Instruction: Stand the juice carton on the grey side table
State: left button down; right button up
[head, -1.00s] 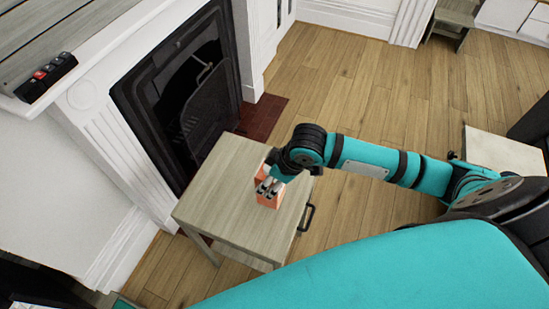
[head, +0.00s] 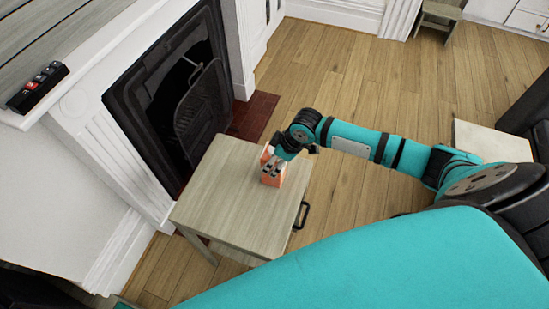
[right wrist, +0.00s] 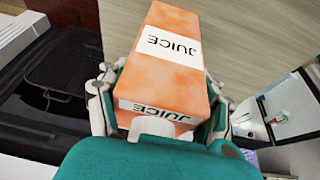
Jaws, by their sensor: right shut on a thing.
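The juice carton is orange with a white "JUICE" label, and shows large in the right wrist view (right wrist: 172,75). In the head view the carton (head: 273,172) is partly hidden by my gripper. My right gripper (head: 272,168) is shut on it, with a finger on each side of the carton. The grey side table (head: 222,205) stands in front of the fireplace, and the carton is over its right part. I cannot tell whether the carton's base touches the tabletop.
The fireplace (head: 180,90) with its white surround is behind and left of the table. A dark handle (head: 302,214) sticks out at the table's right side. The left and front of the tabletop are bare. Open wood floor (head: 345,85) lies to the right.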

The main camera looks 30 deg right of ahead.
jog(key=o, duration=1.7)
jog(key=shift+f, duration=0.1)
jog(key=v, duration=1.2)
jog(key=shift+s+b, duration=0.1)
jog(key=shift+b, duration=0.3)
